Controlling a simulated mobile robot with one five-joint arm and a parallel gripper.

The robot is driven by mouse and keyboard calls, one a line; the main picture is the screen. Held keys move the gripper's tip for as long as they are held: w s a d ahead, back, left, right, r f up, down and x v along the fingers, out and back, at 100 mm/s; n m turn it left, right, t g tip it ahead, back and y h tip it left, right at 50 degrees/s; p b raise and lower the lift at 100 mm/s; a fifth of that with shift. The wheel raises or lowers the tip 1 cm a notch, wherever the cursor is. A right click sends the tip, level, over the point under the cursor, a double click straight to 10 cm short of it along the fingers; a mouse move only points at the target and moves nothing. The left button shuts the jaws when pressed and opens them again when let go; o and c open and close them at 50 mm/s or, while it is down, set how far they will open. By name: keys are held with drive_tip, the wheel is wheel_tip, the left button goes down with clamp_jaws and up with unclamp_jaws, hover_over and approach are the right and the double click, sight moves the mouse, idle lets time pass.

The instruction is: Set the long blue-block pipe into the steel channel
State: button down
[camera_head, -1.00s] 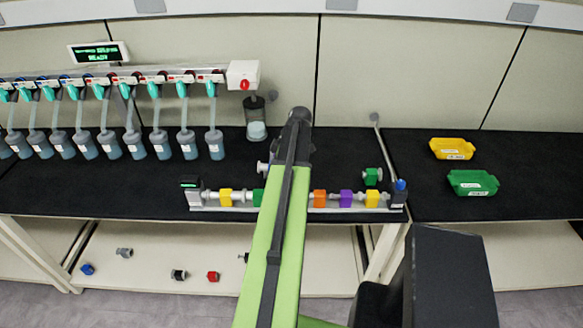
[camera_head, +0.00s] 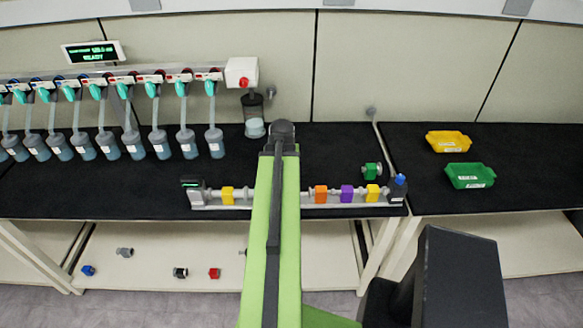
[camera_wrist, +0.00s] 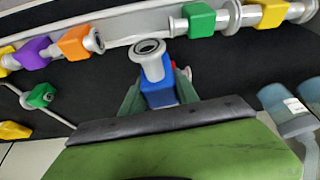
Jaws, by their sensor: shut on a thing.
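In the wrist view, my gripper (camera_wrist: 158,94) is shut on the blue block (camera_wrist: 159,90) of a grey pipe. The pipe's round open flange (camera_wrist: 150,50) faces the camera, and its other end is hidden. The steel channel (camera_head: 225,208) lies along the bench front in the head view. It carries yellow (camera_head: 227,195), orange (camera_head: 321,194), purple (camera_head: 347,193) and yellow (camera_head: 372,193) block pipes. The wrist view shows a green-block pipe (camera_wrist: 199,20) and a gap between it and the orange-block pipe (camera_wrist: 76,43). The held pipe appears near this gap, apart from both neighbours.
A loose green-block part (camera_head: 371,171) sits behind the channel's right end. A red part (camera_wrist: 173,65) shows partly behind the held pipe. Yellow (camera_head: 449,141) and green (camera_head: 470,176) bins stand at right; flasks (camera_head: 160,145) hang at left. Small parts lie on the lower shelf (camera_head: 150,280).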

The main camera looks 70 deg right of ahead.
drive_tip(key=m, duration=0.2)
drive_tip(key=s+m+g, duration=0.1)
drive_tip(key=m, duration=0.1)
drive_tip(key=r+m+g, duration=0.1)
drive_tip(key=shift+s+a+m+p, duration=0.15)
drive_tip(key=shift+a+m+p, duration=0.15)
drive_tip(key=shift+m, duration=0.1)
drive_tip(key=m, duration=0.1)
drive_tip(key=m+g, duration=0.1)
drive_tip(key=m, duration=0.1)
drive_tip(key=shift+s+r, duration=0.1)
drive_tip(key=shift+s, duration=0.25)
drive_tip(key=s+m+g, duration=0.1)
drive_tip(key=m, duration=0.2)
drive_tip(key=m+g+y, duration=0.1)
drive_tip(key=m, duration=0.2)
drive_tip(key=s+a+m+g+y+p, duration=0.1)
drive_tip(key=m, duration=0.3)
drive_tip(key=shift+s+r, duration=0.35)
drive_tip(key=shift+r, duration=0.05)
drive_tip(key=shift+f, duration=0.1)
drive_tip(key=shift+d+f+b, duration=0.1)
drive_tip(key=shift+f+b, duration=2.05)
drive_tip(key=shift+b, duration=0.1)
drive_tip(key=shift+f+b, duration=3.9)
drive_tip(key=shift+b, duration=0.05)
